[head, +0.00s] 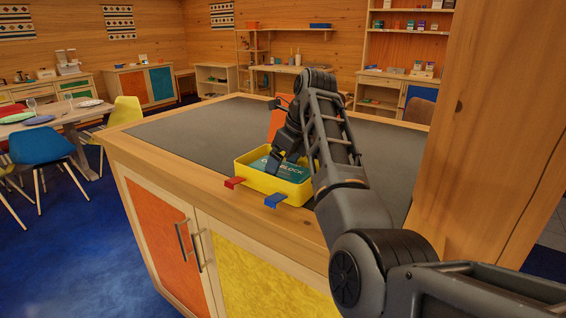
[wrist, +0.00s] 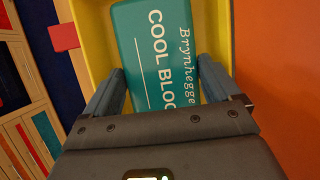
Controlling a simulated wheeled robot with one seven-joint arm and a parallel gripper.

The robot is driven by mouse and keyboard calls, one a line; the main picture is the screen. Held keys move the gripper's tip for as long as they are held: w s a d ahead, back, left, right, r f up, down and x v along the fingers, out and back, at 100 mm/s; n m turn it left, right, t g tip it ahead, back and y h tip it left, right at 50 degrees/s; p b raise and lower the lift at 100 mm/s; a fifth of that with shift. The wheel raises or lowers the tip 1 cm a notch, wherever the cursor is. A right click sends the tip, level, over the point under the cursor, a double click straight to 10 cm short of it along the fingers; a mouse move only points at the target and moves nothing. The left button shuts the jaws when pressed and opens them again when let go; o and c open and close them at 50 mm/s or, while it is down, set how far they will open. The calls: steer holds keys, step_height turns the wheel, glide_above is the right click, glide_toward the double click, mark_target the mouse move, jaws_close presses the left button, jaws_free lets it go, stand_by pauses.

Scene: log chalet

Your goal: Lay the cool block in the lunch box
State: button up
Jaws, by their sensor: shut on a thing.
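The cool block, a flat teal slab with white lettering, shows in the wrist view (wrist: 152,35) and partly in the head view (head: 291,172). My gripper (wrist: 160,85) is shut on it, with one finger on each side edge. The lunch box is a yellow open box (head: 257,178) on the counter; its yellow wall also shows in the wrist view (wrist: 97,55). The block is inside the box's outline. Whether it touches the floor of the box I cannot tell. My arm hides the box's right part.
The box stands near the front edge of a grey-topped counter (head: 190,130). A red clip (head: 234,183) and a blue clip (head: 275,200) are at its front. An orange panel (head: 276,122) rises behind it. A thick wooden post (head: 490,130) stands at right.

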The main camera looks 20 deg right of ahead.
steer(key=shift+f, duration=0.15)
steer(key=o, duration=1.1)
steer(key=shift+f, duration=0.15)
steer(key=v, duration=1.2)
steer(key=shift+w, duration=0.1)
